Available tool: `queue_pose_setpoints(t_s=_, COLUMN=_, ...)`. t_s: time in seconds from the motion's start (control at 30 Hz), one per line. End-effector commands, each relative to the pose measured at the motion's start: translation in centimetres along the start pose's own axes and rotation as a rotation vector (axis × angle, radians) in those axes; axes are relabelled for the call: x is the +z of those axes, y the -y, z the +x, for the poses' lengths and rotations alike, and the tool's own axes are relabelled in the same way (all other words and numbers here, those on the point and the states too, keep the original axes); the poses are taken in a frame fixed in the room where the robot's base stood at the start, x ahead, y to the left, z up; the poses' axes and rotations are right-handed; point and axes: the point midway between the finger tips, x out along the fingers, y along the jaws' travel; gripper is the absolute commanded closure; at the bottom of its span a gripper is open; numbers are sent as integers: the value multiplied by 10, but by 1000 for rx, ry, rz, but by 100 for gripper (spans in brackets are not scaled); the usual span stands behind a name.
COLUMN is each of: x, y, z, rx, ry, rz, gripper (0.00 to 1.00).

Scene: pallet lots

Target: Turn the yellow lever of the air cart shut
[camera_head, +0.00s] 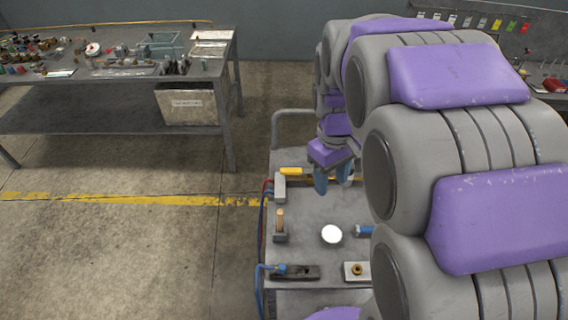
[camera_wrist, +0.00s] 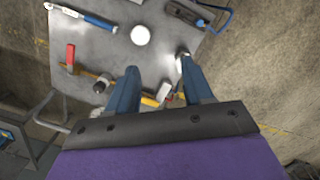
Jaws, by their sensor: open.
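The yellow lever (camera_head: 291,171) sits on a light grey valve block (camera_head: 279,187) at the far left corner of the air cart (camera_head: 305,208). It lies roughly sideways, pointing right from the block. In the wrist view the yellow lever (camera_wrist: 149,101) and the pale block (camera_wrist: 165,92) show low between the fingers, partly hidden by them. My gripper (camera_head: 333,178) has blue fingers and is open and empty, to the right of the lever. In the wrist view my gripper (camera_wrist: 158,64) has its fingers wide apart. I cannot tell its height above the cart.
A white disc (camera_head: 331,234) lies mid-cart. Hoses (camera_head: 262,215) run down the left side. A cluttered workbench (camera_head: 110,88) stands back left.

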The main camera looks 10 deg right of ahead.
Motion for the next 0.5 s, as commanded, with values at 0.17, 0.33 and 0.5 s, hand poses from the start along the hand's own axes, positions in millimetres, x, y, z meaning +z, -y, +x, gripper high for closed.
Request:
queue_pose_setpoints(t_s=0.17, x=-60, y=-27, z=3, rx=22, ry=-3, rz=-146, gripper=49)
queue_pose_setpoints(t_s=0.33, x=-119, y=-37, z=10, rx=47, ry=-4, rz=-299, gripper=49)
queue_pose_setpoints(t_s=0.5, x=-172, y=-50, z=26, rx=61, ry=-10, rz=-461, gripper=49)
